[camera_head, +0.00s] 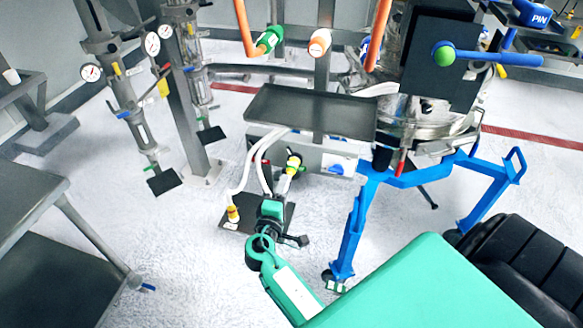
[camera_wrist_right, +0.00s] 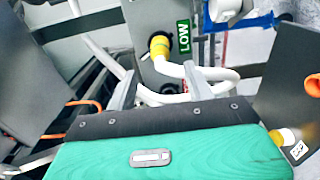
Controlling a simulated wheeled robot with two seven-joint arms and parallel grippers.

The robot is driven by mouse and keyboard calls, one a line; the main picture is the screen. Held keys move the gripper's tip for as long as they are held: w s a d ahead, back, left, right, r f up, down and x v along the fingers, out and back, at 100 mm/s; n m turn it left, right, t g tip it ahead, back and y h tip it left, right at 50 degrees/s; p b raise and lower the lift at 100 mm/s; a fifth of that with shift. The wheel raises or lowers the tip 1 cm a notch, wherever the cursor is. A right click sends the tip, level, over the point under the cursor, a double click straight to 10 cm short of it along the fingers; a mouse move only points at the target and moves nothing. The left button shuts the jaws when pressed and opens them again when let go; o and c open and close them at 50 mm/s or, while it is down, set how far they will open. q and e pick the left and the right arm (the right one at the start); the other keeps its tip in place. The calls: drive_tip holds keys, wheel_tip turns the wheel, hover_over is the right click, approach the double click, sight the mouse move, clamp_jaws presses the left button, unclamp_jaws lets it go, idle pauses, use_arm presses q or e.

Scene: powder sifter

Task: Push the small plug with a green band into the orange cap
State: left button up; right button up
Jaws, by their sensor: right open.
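A small yellow and white fitting (camera_head: 293,163), with some green near its lower end, sits at the front of the grey cabinet under the tray; I cannot tell if this is the plug with the green band. A cap with an orange rim and pale face (camera_head: 319,43) is on the post above the tray. My right gripper (camera_head: 276,192) is just below the fitting, by the white hoses. In the right wrist view its two grey fingers (camera_wrist_right: 157,92) are apart, with white hose showing beyond and between them. A yellow fitting (camera_wrist_right: 159,46) lies beyond the fingers. My left gripper is out of view.
White hoses (camera_head: 246,172) run down to a yellow-orange fitting (camera_head: 233,213) above a dark plate (camera_head: 243,227). A grey tray (camera_head: 310,110) overhangs the cabinet. A blue frame (camera_head: 352,225) stands right of my gripper. A green LOW label (camera_wrist_right: 184,36) is beside the yellow fitting.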

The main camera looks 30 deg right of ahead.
sight(290, 171)
drive_tip(key=shift+w+d, duration=0.1)
drive_tip(key=x, duration=0.7)
drive_tip(key=shift+f, duration=0.1)
drive_tip(key=shift+x, duration=0.9)
drive_tip(key=shift+b, duration=0.6)
clamp_jaws()
idle(0.4)
